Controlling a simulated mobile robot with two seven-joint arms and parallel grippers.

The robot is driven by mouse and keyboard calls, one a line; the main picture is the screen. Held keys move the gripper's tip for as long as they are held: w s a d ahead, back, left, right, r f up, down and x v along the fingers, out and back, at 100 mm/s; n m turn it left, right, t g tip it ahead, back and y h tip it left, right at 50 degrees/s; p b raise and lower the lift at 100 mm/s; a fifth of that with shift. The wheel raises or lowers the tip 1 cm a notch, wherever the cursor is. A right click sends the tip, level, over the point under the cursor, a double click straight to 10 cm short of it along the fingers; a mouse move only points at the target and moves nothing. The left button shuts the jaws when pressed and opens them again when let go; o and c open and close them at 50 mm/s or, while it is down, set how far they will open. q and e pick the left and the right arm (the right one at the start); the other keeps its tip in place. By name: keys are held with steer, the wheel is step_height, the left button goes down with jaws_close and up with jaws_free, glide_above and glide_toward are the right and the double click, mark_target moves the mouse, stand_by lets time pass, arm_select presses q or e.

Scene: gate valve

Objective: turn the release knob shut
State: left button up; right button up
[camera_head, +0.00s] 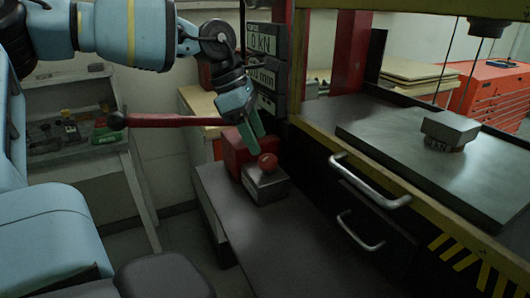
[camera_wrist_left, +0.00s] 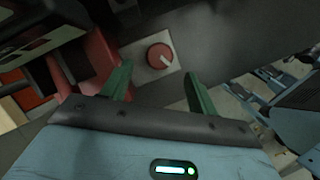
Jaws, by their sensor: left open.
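The release knob (camera_head: 267,162) is a small red knob on top of a grey metal block (camera_head: 266,186) on the dark bench. In the left wrist view the round red knob (camera_wrist_left: 160,55) with a pale pointer mark sits on its grey plate, beyond the fingertips and between their lines. My left gripper (camera_head: 252,137) is open, with its green fingers pointing down just above and behind the knob. Its two fingers also show apart in the left wrist view (camera_wrist_left: 158,75), with nothing between them. I cannot tell whether a finger touches the knob. My right gripper is not in view.
A red lever with a dark ball end (camera_head: 165,120) reaches left from the red block (camera_head: 236,150) beside the knob. Display boxes (camera_head: 264,40) stand behind my left gripper. The press frame with metal handles (camera_head: 370,180) is to the right. The dark bench top (camera_head: 270,240) in front is clear.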

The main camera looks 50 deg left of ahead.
mark_target(266, 157)
arm_select(q)
steer(key=shift+x, duration=2.6)
steer(key=shift+c, duration=0.3)
steer(key=c, duration=0.9)
steer(key=shift+w+f+m+g+h+b, duration=0.15)
steer(key=shift+m+g+b, duration=0.1)
steer(key=shift+m+b, duration=0.4)
steer(key=shift+w+f+m+g+h+b, duration=0.15)
steer(key=shift+m+g+b, duration=0.1)
steer(key=shift+m+b, duration=0.35)
steer(key=shift+r+m+g+b, duration=0.2)
steer(key=shift+m+g+b, duration=0.2)
steer(key=shift+m+b, duration=0.65)
steer(key=shift+r+m+h, duration=0.1)
steer(key=shift+m+h, duration=0.2)
steer(key=shift+m, duration=0.3)
